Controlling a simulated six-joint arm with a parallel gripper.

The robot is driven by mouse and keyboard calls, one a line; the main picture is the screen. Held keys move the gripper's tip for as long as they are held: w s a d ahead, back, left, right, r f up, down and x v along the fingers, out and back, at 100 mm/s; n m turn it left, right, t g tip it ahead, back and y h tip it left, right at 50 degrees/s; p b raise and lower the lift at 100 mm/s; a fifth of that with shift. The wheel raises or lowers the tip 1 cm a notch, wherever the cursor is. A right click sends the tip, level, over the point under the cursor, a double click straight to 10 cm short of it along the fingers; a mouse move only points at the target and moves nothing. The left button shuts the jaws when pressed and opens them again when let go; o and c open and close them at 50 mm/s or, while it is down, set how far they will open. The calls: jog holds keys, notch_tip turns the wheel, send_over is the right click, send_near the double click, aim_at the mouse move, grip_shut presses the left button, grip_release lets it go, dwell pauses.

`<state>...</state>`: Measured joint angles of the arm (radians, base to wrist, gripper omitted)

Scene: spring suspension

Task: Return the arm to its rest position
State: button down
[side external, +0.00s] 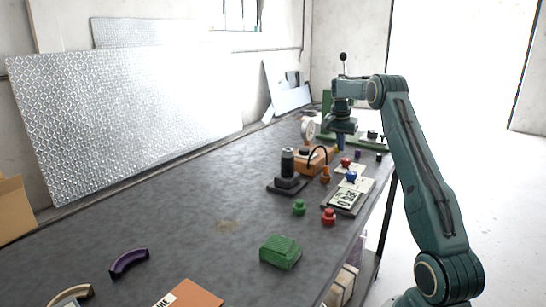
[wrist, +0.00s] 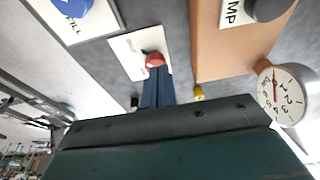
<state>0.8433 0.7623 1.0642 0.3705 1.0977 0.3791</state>
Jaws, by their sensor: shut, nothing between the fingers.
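My green arm reaches over the far right end of the bench in the side external view. My gripper (side external: 340,148) is there, with its blue fingers pointing down. In the wrist view the blue fingers of my gripper (wrist: 157,82) are together, with nothing seen between them. A red knob (wrist: 154,60) on a white plate (wrist: 126,52) shows just beyond the fingertips; I cannot tell whether they touch. In the side external view a red knob (side external: 345,162) and a blue knob (side external: 351,175) stand near the gripper.
A dial gauge (wrist: 287,96) and an orange block (wrist: 236,62) are near the gripper. A black cylinder on a stand (side external: 287,166), a green knob (side external: 299,207), another red knob (side external: 328,216) and a green block (side external: 281,251) stand nearer. The bench's left middle (side external: 180,225) is clear.

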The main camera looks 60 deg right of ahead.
jog(key=shift+r, duration=0.25)
jog(key=a+r+n+t, duration=0.1)
jog(key=a+r+n, duration=0.45)
jog(key=a, duration=0.85)
jog(key=a+r+n+t, duration=0.25)
jog(key=a+r, duration=0.55)
jog(key=a, duration=0.6)
jog(key=s+a+f+n+t+y, duration=0.1)
jog(key=s+a+f+n, duration=0.1)
jog(key=s+a+n, duration=0.3)
jog(key=s+a+f+n+t+y, duration=0.1)
jog(key=s+a+f+n, duration=0.2)
jog(key=s+a, duration=1.1)
jog(key=a+n, duration=0.2)
jog(key=shift+a+f+y, duration=0.35)
jog(key=shift+a+y, duration=0.05)
